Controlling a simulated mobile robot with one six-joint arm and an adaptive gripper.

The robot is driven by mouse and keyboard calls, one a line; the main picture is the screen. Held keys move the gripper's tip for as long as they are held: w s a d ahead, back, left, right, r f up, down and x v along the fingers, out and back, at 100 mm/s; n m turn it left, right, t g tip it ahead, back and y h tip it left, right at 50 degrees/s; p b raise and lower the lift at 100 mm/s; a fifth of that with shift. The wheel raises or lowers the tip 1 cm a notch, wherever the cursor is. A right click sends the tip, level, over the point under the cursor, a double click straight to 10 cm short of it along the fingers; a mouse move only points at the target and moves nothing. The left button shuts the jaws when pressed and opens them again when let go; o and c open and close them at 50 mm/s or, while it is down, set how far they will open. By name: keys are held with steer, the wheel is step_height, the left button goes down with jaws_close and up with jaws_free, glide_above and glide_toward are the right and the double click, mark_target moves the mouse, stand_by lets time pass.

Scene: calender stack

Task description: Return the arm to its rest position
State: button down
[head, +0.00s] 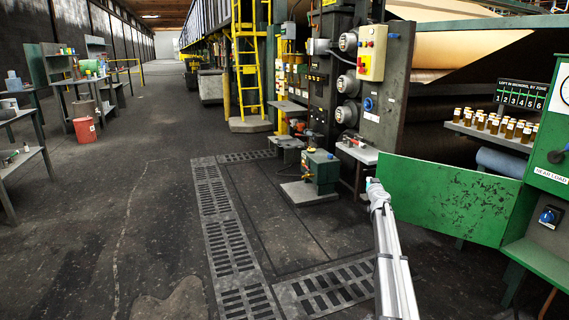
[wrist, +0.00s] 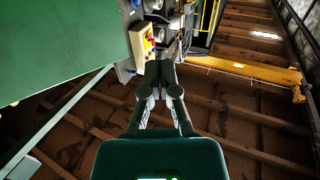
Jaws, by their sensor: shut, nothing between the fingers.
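My arm (head: 392,255) rises from the bottom of the head view, right of centre, and ends at a pale teal-capped joint just left of the green panel. My gripper (wrist: 162,72) shows in the wrist view, with its two dark fingers together and nothing between them. I cannot make out the gripper in the head view. The wrist view looks upward at roof beams, with a yellow control box (wrist: 146,40) just beyond and left of the fingertips.
A green panel (head: 450,197) juts out beside my arm, joined to a green cabinet (head: 545,130). Small amber bottles (head: 495,124) stand on a shelf behind. A machine column carries a yellow button box (head: 372,52). A green box (head: 321,167) stands low ahead. The left aisle floor is open.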

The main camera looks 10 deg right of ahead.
steer(key=s+a+f+n+g+y, duration=0.25)
steer(key=s+a, duration=0.35)
steer(key=a, duration=0.5)
steer(key=s+a+f+n+g+y, duration=0.2)
steer(key=s+a+f+y, duration=0.3)
steer(key=a, duration=0.6)
steer(key=s+a+f+n+g+y, duration=0.1)
steer(key=s+a+n+g+y, duration=0.1)
steer(key=s+a, duration=0.7)
steer(key=s+a+f+m+g+h+p, duration=0.1)
steer(key=s+a+f+g+h, duration=0.2)
steer(key=s, duration=0.7)
steer(key=s+a+f+m+g, duration=0.1)
steer(key=s+a+f+g, duration=0.25)
steer(key=s, duration=0.65)
steer(key=s+a+f+m+g+h+p, duration=0.15)
steer(key=s+g, duration=0.25)
steer(key=s, duration=0.6)
step_height(320, 180, up, 37)
steer(key=p, duration=3.6)
steer(key=shift+a+h, duration=0.2)
steer(key=shift+h, duration=0.1)
